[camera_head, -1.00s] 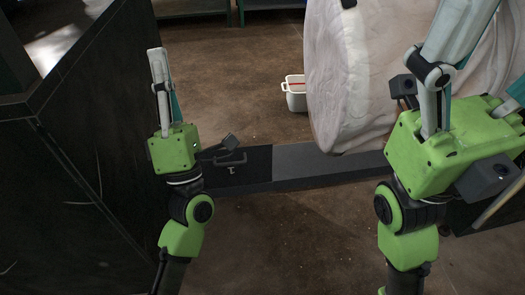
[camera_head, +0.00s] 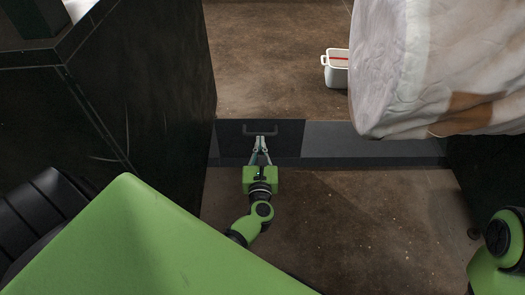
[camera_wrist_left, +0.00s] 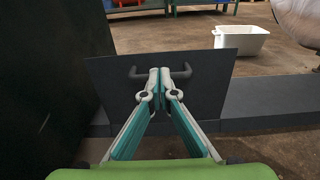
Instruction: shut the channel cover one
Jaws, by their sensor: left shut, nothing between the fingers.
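Channel cover one (camera_head: 290,135) is a dark flat panel with a bar handle (camera_head: 247,130), at the left part of the low channel in the head view. In the left wrist view the cover (camera_wrist_left: 210,90) looks tilted up, its top edge standing above the grey channel beside it. My left gripper (camera_head: 260,139) is in front of the cover with its fingers shut and empty. In the wrist view the fingertips (camera_wrist_left: 160,72) overlap the middle of the handle, hiding that part; I cannot tell whether they touch it. My right gripper is not in view; only part of my right arm shows.
The grey channel top (camera_head: 335,139) runs right from the cover. A dark cabinet wall (camera_head: 150,80) stands close on the left. A big white bulk bag (camera_head: 390,70) hangs at the right. A white bin (camera_head: 337,72) stands behind the channel. The floor in front is clear.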

